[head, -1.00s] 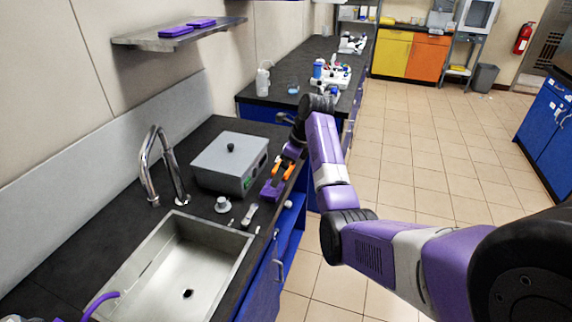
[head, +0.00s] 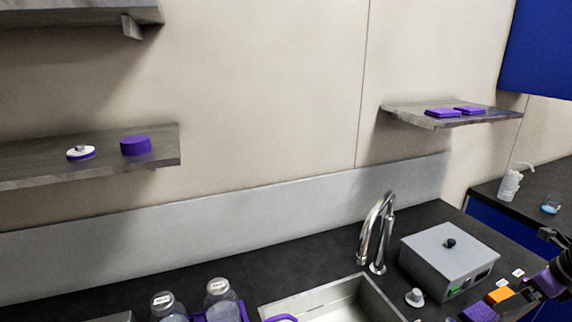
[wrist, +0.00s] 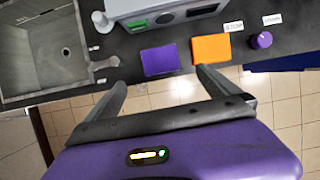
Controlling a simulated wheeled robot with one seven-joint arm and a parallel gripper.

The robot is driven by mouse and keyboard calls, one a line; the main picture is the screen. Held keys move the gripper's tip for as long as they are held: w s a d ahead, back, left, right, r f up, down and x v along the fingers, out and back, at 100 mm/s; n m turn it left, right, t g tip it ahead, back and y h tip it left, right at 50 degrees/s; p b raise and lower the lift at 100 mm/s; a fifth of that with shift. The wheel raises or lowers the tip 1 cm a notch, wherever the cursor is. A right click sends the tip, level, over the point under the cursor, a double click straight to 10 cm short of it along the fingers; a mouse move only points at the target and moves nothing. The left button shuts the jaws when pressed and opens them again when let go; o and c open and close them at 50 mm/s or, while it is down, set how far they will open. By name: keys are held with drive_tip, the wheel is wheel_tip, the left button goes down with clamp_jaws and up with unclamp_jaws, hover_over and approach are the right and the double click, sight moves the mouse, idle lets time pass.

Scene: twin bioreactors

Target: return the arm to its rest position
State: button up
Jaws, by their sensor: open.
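My gripper (wrist: 159,80) is open in the wrist view, with its two dark fingers apart and nothing held between them. Its fingertips lie near the front edge of the dark counter (wrist: 125,46), with a purple square block (wrist: 160,60) and an orange square block (wrist: 210,48) just past them. In the head view only part of my arm shows at the lower right edge, next to the orange block (head: 500,295).
A grey box device (head: 447,258) stands behind the blocks, beside the sink (head: 335,300) and its tap (head: 378,232). Bottles (head: 221,300) stand at the lower left. Shelves (head: 450,116) hang on the wall. Tiled floor (wrist: 180,88) lies in front of the counter.

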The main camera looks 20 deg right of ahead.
drive_tip(key=w+d+r+n+t+h, duration=0.35)
drive_tip(key=d+r+n+h, duration=0.2)
drive_tip(key=d, duration=0.25)
drive_tip(key=s+a+f+n+t+h, duration=0.25)
drive_tip(key=a+n, duration=0.65)
drive_tip(key=a, duration=0.5)
drive_tip(key=s+a+f+n+t+h, duration=0.15)
drive_tip(key=a+n+t, duration=0.25)
drive_tip(key=a+n, duration=0.75)
drive_tip(key=s+a+n+y, duration=0.4)
drive_tip(key=s+a, duration=0.8)
drive_tip(key=a, duration=0.3)
drive_tip(key=s+a+n+y, duration=0.4)
drive_tip(key=s+a+y, duration=0.1)
drive_tip(key=s+a, duration=0.8)
drive_tip(key=shift+a+r+n, duration=0.2)
drive_tip(key=shift+a+n, duration=0.2)
drive_tip(key=shift+a, duration=0.7)
